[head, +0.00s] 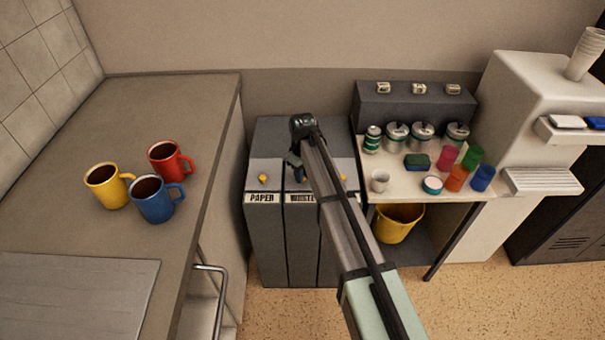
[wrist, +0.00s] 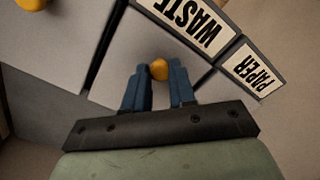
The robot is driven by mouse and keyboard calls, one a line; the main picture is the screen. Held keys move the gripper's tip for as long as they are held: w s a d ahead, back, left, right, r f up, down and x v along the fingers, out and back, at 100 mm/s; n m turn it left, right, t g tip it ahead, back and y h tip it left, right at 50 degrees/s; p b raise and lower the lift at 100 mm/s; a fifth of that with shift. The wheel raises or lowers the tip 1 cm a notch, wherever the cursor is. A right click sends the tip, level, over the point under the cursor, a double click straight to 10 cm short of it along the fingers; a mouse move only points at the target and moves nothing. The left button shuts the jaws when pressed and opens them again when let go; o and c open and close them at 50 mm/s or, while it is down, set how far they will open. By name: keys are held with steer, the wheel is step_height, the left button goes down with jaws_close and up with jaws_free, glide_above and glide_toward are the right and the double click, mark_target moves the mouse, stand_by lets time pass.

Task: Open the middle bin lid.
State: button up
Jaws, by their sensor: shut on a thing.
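Three dark grey bins stand side by side in the head view. The left one carries a PAPER label (head: 262,198) and the middle one a WASTE label (head: 301,198). The middle bin lid (wrist: 130,50) has a yellow knob (wrist: 159,69). My gripper (wrist: 159,82) is shut on that knob, one blue finger on each side. In the head view my gripper (head: 295,168) is over the middle bin, and my arm hides much of the right bin. The middle lid looks down, roughly level with its neighbours; a small lift cannot be told.
A counter (head: 120,240) with yellow (head: 107,187), blue (head: 153,201) and red (head: 168,160) mugs stands left of the bins. A shelf (head: 405,188) with canisters and cups stands right, above a yellow bucket (head: 398,224). A wall is behind.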

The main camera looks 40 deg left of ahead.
jaws_close()
steer(key=w+a, duration=0.9)
steer(key=shift+a, duration=0.1)
steer(key=o, duration=0.7)
jaws_free()
steer(key=shift+o, duration=0.2)
steer(key=shift+r, duration=0.1)
step_height(320, 180, up, 14)
steer(key=shift+f, duration=0.2)
